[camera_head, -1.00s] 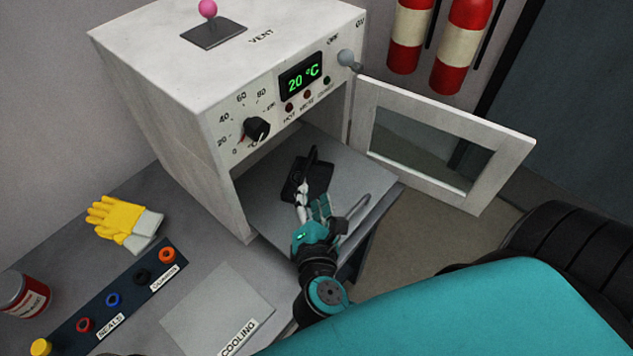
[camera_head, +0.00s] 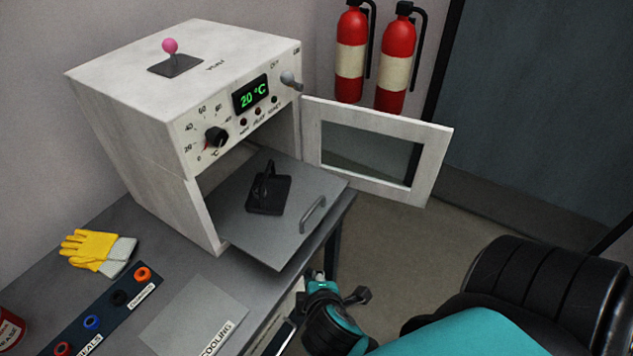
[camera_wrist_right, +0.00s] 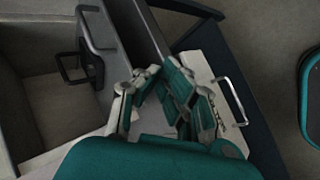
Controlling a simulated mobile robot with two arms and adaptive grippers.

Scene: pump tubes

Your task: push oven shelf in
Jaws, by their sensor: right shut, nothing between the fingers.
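The grey oven shelf (camera_head: 250,228) extends out of the open white oven (camera_head: 210,120), with its front part past the opening. A metal handle (camera_head: 313,214) stands near the shelf's front edge. A black fixture (camera_head: 268,192) with an upright loop sits on the shelf. My right gripper (camera_head: 318,276) is below and in front of the shelf, apart from it. In the right wrist view my right gripper (camera_wrist_right: 153,72) is shut and empty. My left gripper is not in view.
The oven door (camera_head: 378,152) stands open to the right. Yellow gloves (camera_head: 98,250), a seal rack (camera_head: 112,300) and a cooling plate (camera_head: 195,315) lie on the bench. A bar handle (camera_wrist_right: 232,100) on a pale front lies right of the gripper. Fire extinguishers (camera_head: 395,65) hang behind.

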